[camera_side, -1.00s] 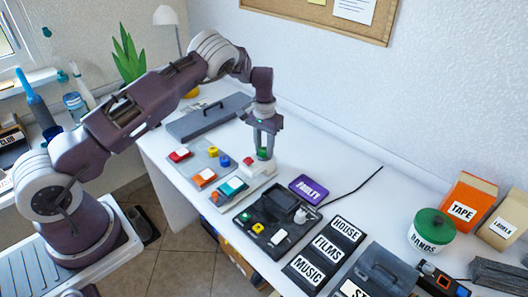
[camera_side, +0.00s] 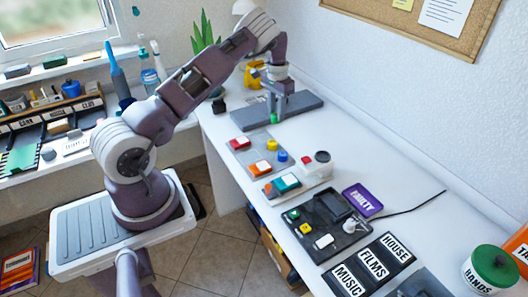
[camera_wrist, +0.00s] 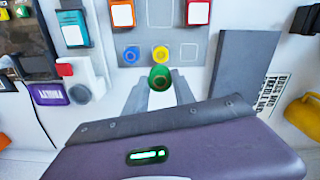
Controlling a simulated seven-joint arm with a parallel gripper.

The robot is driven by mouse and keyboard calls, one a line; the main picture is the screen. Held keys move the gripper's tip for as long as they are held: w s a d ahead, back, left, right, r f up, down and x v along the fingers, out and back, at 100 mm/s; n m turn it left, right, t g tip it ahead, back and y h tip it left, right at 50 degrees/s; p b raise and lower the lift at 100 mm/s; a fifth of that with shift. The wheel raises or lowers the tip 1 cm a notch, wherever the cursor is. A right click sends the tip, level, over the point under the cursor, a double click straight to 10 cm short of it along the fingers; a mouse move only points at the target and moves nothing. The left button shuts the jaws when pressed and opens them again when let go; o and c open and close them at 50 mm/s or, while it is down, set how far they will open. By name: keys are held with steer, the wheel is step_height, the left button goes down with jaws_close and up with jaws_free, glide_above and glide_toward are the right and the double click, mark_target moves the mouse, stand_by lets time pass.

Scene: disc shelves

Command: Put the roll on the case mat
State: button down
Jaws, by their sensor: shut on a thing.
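The roll (camera_wrist: 161,78) is small and green with a dark centre. It sits between the two fingers of my gripper (camera_wrist: 160,90) in the wrist view. In the side view my gripper (camera_side: 276,116) points down and is shut on the roll (camera_side: 273,118). It appears beside or above the front edge of a long grey slab (camera_side: 238,119) at the back of the white table.
A grey board (camera_side: 246,158) holds coloured blocks and discs. A black tray (camera_side: 326,234), a purple FAULTY sign (camera_side: 362,200) and HOUSE, FILMS and MUSIC mats (camera_side: 373,263) lie further right.

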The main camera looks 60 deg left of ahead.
glide_above(256, 140)
steer(key=f, duration=0.2)
step_height(256, 140, down, 10)
steer(key=shift+d+r, duration=0.1)
steer(key=shift+r, duration=0.05)
steer(key=c, duration=1)
jaws_free()
steer(key=shift+c, duration=0.2)
